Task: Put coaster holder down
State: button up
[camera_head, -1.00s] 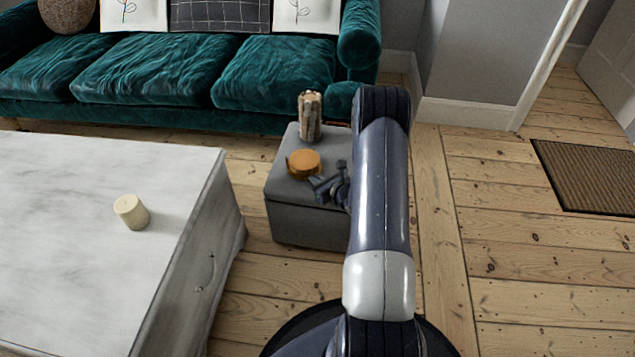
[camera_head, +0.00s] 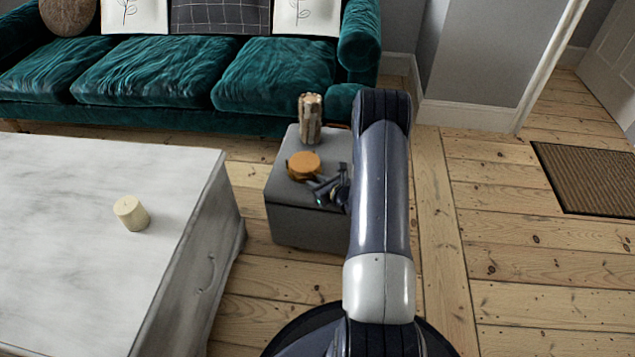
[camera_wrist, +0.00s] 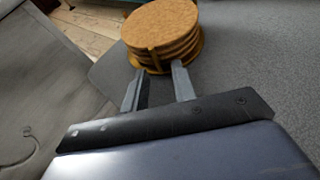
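The coaster holder (camera_head: 304,166), a round stack of cork-brown coasters, rests on top of the grey ottoman (camera_head: 310,220). In the wrist view the coaster holder (camera_wrist: 160,30) is upright at the top centre, with a thin upright of the holder facing me. My gripper (camera_head: 320,187) is just to the right and near side of it, low over the ottoman top. In the wrist view my gripper (camera_wrist: 159,68) has its two fingers apart with a gap between them. The tips lie close to the holder's near edge; whether they touch it I cannot tell.
A brown patterned cylinder (camera_head: 310,118) stands behind the holder on the ottoman. A marble-topped table (camera_head: 80,240) with a cream candle (camera_head: 131,212) is at the left. A green sofa (camera_head: 150,75) is behind. Open floorboards and a doormat (camera_head: 590,175) are at the right.

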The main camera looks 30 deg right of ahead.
jog(key=p+v, duration=0.3)
jog(key=v, duration=0.9)
jog(key=shift+r, duration=0.15)
